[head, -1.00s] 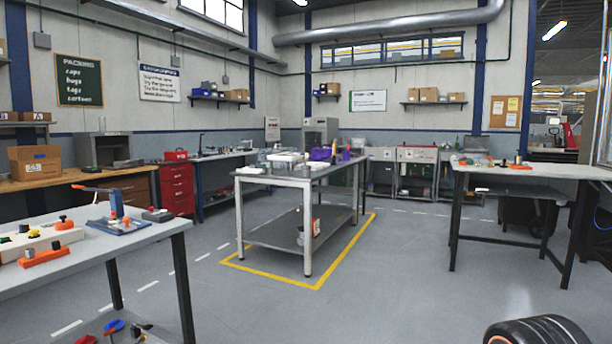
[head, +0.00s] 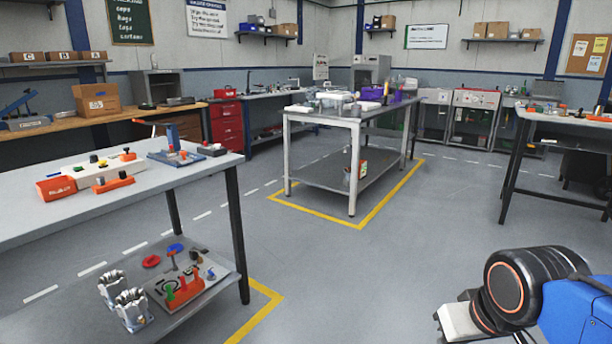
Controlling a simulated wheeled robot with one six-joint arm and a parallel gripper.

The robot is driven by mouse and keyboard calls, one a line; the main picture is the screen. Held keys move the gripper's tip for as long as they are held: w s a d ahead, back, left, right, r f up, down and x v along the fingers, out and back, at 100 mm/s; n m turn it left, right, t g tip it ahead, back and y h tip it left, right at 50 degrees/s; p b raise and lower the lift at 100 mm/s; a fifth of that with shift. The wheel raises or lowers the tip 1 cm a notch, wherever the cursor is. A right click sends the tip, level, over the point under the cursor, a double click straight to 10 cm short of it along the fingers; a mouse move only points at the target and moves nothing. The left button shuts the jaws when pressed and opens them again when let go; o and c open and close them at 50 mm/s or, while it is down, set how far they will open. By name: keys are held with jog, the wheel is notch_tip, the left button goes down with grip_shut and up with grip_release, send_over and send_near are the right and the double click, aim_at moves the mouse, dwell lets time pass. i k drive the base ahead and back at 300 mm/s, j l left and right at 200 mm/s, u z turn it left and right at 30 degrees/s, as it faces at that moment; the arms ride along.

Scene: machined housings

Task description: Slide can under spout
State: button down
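I cannot pick out a can or a spout for certain. A small red, white and green container (head: 362,168) stands on the lower shelf of the middle table (head: 350,122); it is too small to tell what it is. Small items crowd that table's top, among them a purple bin (head: 372,93). None can be told as a spout from here. My arm shows at the lower right, with a black round joint and a blue link. No gripper fingers can be made out.
A grey workbench (head: 100,208) with orange and white fixtures stands close at left; its lower shelf (head: 215,300) holds metal parts. Another table (head: 560,118) stands at right. Yellow floor tape (head: 385,200) rings the middle table. The floor between is clear.

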aim_at(356, 109)
jog(key=i, duration=4.15)
